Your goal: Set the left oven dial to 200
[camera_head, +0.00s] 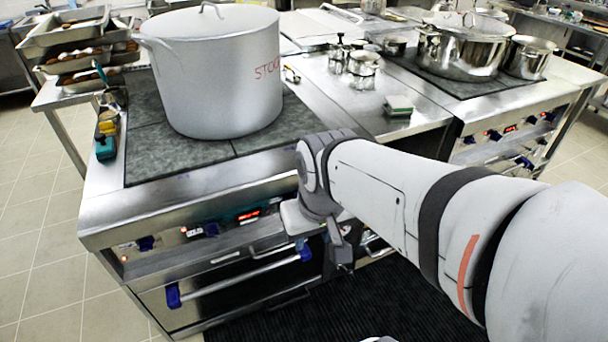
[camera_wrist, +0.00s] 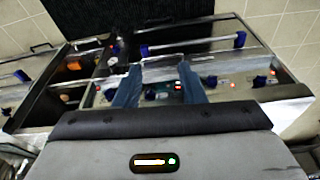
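The oven front panel (camera_head: 170,241) carries blue dials, including one at its left end (camera_head: 145,243) and another (camera_head: 211,229) beside a red-lit display (camera_head: 248,215). The wrist view sees the panel upside down, with blue dials at the right (camera_wrist: 260,82) and nearer the middle (camera_wrist: 212,82). The dial markings and settings are too small to read. My gripper (camera_head: 338,250) is in front of the oven, right of the display. In the wrist view my gripper (camera_wrist: 158,66) has its two fingers apart, with nothing held between them. My arm hides the panel's right part in the head view.
An oven door handle (camera_head: 240,273) with blue ends sticks out below the panel. A large stockpot (camera_head: 215,75) stands on the dark cooktop above. Another stove (camera_head: 510,125) with shiny pots is at the right. A dark ribbed mat (camera_head: 380,305) covers clear floor in front.

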